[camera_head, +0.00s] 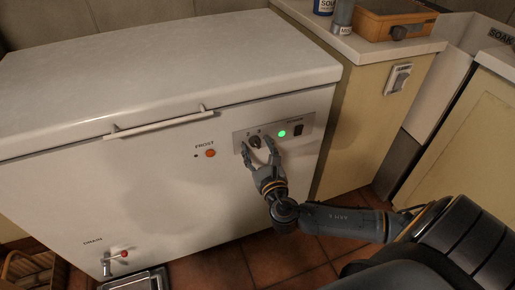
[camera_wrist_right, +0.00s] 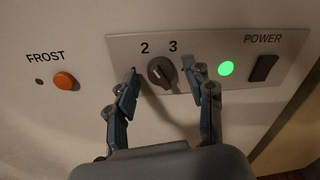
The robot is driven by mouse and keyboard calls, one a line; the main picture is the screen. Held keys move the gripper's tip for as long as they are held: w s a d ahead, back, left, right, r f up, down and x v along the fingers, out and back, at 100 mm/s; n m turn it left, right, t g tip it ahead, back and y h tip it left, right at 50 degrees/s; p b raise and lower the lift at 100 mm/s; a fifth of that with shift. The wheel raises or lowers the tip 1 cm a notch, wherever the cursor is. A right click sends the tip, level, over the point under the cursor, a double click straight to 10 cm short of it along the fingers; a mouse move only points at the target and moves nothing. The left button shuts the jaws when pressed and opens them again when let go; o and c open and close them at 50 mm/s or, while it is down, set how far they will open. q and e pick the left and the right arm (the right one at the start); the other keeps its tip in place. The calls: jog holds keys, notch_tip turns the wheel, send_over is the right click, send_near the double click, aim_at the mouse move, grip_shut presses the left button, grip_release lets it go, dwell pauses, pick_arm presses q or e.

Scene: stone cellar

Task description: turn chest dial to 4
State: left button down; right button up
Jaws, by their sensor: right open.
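The chest dial (camera_wrist_right: 160,72) is a small dark round knob on the grey control panel of a white chest freezer (camera_head: 120,85). The digits 2 and 3 show above it in the right wrist view; no 4 can be made out. I cannot tell for sure which number the knob points at. In the head view the dial (camera_head: 254,141) shows between the fingertips. My right gripper (camera_head: 257,146) is open, with one finger on each side of the dial. In the right wrist view a gap shows between the knob and each finger. My left gripper is not in view.
On the panel, right of the dial, are a lit green lamp (camera_wrist_right: 226,68) and a dark POWER switch (camera_wrist_right: 264,68). An orange FROST button (camera_wrist_right: 66,81) is to the left. The lid handle (camera_head: 160,123) juts out above. A counter with a wooden box (camera_head: 390,20) stands at right.

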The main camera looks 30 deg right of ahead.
grip_shut()
